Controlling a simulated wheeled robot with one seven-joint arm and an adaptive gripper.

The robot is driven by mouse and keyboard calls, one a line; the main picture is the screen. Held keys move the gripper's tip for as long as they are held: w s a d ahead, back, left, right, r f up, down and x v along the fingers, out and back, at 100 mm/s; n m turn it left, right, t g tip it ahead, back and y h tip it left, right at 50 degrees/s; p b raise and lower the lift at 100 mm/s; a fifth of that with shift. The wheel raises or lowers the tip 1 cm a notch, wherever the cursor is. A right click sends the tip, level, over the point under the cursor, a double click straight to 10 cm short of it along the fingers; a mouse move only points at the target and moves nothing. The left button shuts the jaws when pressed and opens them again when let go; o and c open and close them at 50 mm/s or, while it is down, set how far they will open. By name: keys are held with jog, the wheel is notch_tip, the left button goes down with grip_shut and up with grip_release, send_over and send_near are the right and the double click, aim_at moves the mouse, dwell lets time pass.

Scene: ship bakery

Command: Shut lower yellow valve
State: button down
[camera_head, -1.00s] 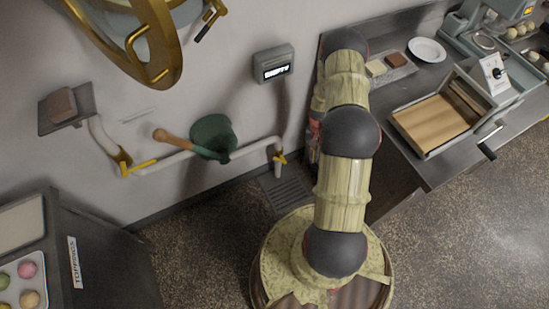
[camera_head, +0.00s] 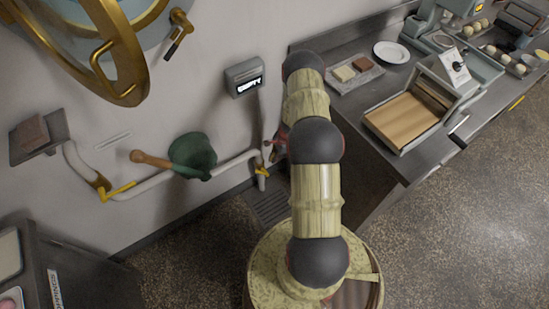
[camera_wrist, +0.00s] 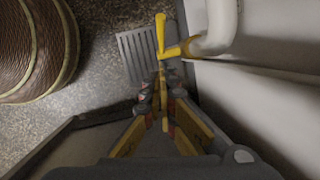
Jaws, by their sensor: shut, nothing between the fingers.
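A yellow valve (camera_head: 262,171) sits at the low right end of the white wall pipe, above a floor drain. In the wrist view the same yellow valve (camera_wrist: 161,34) shows its lever pointing up in the picture, with the pipe end to its right. My gripper (camera_wrist: 160,88) is shut and empty, its fingertips just below the valve body in the picture. Whether they touch it I cannot tell. In the head view my gripper (camera_head: 276,146) is partly hidden by my arm, close to the right of the pipe end. Another yellow valve (camera_head: 118,191) is farther left on the pipe.
A grey display box (camera_head: 245,77) hangs on the wall above. A metal counter (camera_head: 400,165) stands at right. The floor drain grate (camera_wrist: 135,52) lies below the valve.

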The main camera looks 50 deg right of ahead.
jog(key=b, duration=0.2)
send_near(263, 173)
notch_tip(263, 173, down, 3)
jog(key=d, duration=0.2)
jog(key=a, duration=0.1)
jog(key=w+a+f, duration=0.1)
jog(key=shift+a+b, duration=0.3)
jog(key=shift+a, duration=0.05)
jog(key=shift+a+f+h, duration=0.1)
jog(key=shift+a+h, duration=0.2)
jog(key=shift+a, duration=0.05)
